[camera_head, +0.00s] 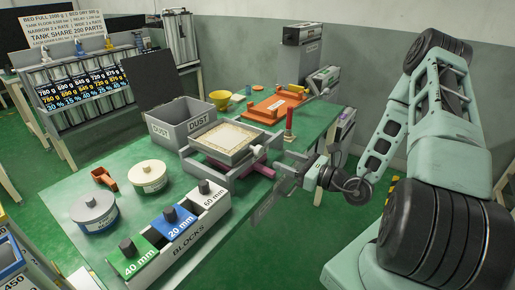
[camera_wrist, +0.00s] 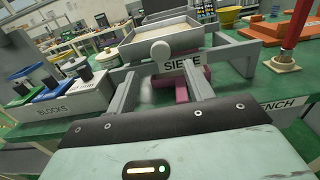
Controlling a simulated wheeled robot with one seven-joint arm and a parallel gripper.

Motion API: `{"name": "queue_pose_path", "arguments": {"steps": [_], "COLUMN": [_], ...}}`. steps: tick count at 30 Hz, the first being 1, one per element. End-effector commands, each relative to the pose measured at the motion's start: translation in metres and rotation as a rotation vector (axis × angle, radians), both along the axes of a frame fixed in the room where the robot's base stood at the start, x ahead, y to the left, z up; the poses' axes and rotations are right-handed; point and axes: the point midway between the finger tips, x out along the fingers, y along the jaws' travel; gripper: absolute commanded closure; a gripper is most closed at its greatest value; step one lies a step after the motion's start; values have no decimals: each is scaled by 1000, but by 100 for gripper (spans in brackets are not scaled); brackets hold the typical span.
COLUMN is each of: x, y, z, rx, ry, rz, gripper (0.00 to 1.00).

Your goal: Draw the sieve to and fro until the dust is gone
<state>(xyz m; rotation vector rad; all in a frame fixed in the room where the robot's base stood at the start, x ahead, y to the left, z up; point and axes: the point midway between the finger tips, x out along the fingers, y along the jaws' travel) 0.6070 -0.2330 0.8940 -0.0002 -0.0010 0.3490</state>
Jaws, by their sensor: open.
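The sieve (camera_head: 225,142) is a square pale-framed tray on a grey stand on the green bench. Beige material covers its bed; I cannot tell dust from grain. A white round knob (camera_head: 257,150) sticks out of its near side, and it also shows in the wrist view (camera_wrist: 160,51). A magenta piece (camera_head: 262,170) lies under the sieve. My gripper (camera_wrist: 158,82) is open and empty, its two fingers pointing at the stand's front. The knob stands beyond the fingertips, between them in the picture, apparently not held.
A grey DUST bin (camera_head: 182,122) stands behind the sieve. A BLOCKS rack (camera_head: 185,238), lidded tubs (camera_head: 95,210) and an orange scoop (camera_head: 104,178) are at left. An orange tray (camera_head: 275,107), yellow bowl (camera_head: 220,99) and red post (camera_head: 289,122) are at the back right.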

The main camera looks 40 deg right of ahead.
Motion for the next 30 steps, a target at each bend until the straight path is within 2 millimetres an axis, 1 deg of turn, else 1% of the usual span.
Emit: {"name": "queue_pose_path", "arguments": {"steps": [1,9,12,15,18,21,29,30], "x": [10,62,78,89,96,100,101,100], "y": [5,23,29,33,35,36,36,36], "z": [2,1,1,0,0,0,0,0], "rx": [-1,-1,1,0,0,0,1,1], "ry": [-1,0,-1,1,0,0,1,1], "rz": [5,3,1,1,0,0,-1,-1], "gripper": [48,48,48,48,48,48,48,57]}}
